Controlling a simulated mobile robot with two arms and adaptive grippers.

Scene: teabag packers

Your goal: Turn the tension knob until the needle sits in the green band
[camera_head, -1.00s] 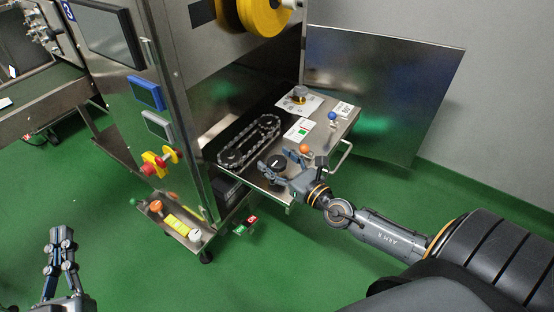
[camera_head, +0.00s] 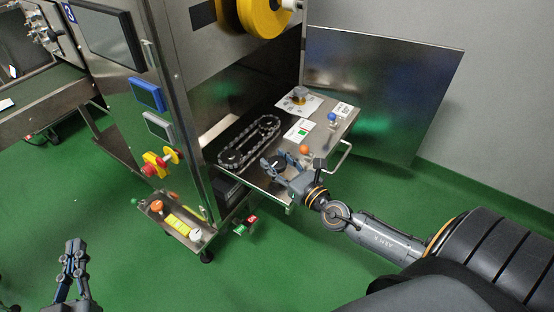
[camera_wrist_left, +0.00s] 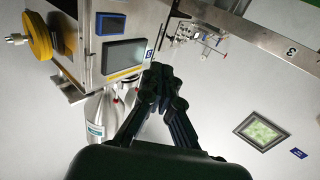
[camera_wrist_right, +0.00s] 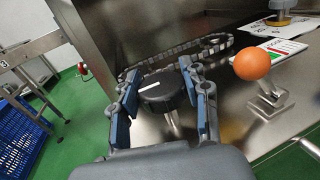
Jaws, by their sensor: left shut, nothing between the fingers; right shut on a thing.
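The tension knob is a round black knob (camera_wrist_right: 161,93) with a white line, on a short metal shaft, in the right wrist view. In the head view my right gripper (camera_head: 275,165) is at the front edge of the steel shelf, largely covering the knob. A white card with green and red marks (camera_wrist_right: 277,49) lies behind the knob; I cannot make out a needle. My left gripper (camera_head: 75,247) is shut and empty over the floor.
An orange ball-topped lever (camera_wrist_right: 252,64) stands close to the right of my right gripper. A chain loop (camera_head: 249,143) lies behind the knob. A blue-topped lever (camera_head: 332,116) and a yellow-based fitting (camera_head: 299,94) are further back. The floor around my left gripper is clear.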

